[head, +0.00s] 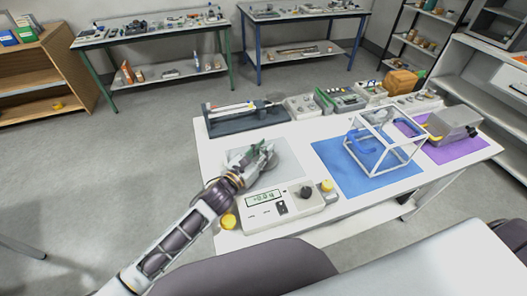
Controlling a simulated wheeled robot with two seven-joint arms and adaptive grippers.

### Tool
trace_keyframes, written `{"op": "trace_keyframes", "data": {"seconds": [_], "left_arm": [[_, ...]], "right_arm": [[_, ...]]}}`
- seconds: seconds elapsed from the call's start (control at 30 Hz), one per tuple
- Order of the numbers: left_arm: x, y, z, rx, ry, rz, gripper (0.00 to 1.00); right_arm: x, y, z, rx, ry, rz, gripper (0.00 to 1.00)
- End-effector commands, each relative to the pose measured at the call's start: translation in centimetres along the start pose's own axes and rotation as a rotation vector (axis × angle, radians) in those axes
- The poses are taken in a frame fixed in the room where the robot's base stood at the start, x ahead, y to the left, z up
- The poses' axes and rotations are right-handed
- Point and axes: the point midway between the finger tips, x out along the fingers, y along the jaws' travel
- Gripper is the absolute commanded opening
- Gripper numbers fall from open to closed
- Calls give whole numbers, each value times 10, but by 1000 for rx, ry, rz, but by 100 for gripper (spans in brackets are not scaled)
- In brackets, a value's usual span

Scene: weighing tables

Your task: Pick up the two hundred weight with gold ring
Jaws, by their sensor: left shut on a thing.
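My left gripper (262,157) reaches in from the left, low over the grey mat (285,168) on the near table. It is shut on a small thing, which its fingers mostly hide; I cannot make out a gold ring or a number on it. A white scale (283,210) with a lit display stands just in front of the mat. A yellow round piece (228,221) sits left of the scale, and another yellow-topped piece (327,185) is at its right end; I cannot read markings on either. My right gripper is not in view.
A white open-frame cube (388,145) with a blue part inside stands on a blue mat (345,178). A grey device (453,125) is on a purple mat (470,149). A dark rack (240,119) and several instruments line the table's back edge.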

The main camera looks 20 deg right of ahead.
Motion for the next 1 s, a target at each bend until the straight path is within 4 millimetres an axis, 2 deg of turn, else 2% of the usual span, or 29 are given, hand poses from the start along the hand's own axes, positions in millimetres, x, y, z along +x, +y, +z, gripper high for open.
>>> {"op": "trace_keyframes", "data": {"seconds": [0.7, 1.0], "left_arm": [[0, 0, 81, 3, -3, -1, 0], [0, 0, 94, 1, -1, 0, 0]], "right_arm": [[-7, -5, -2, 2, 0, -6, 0], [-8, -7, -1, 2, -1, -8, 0]]}}
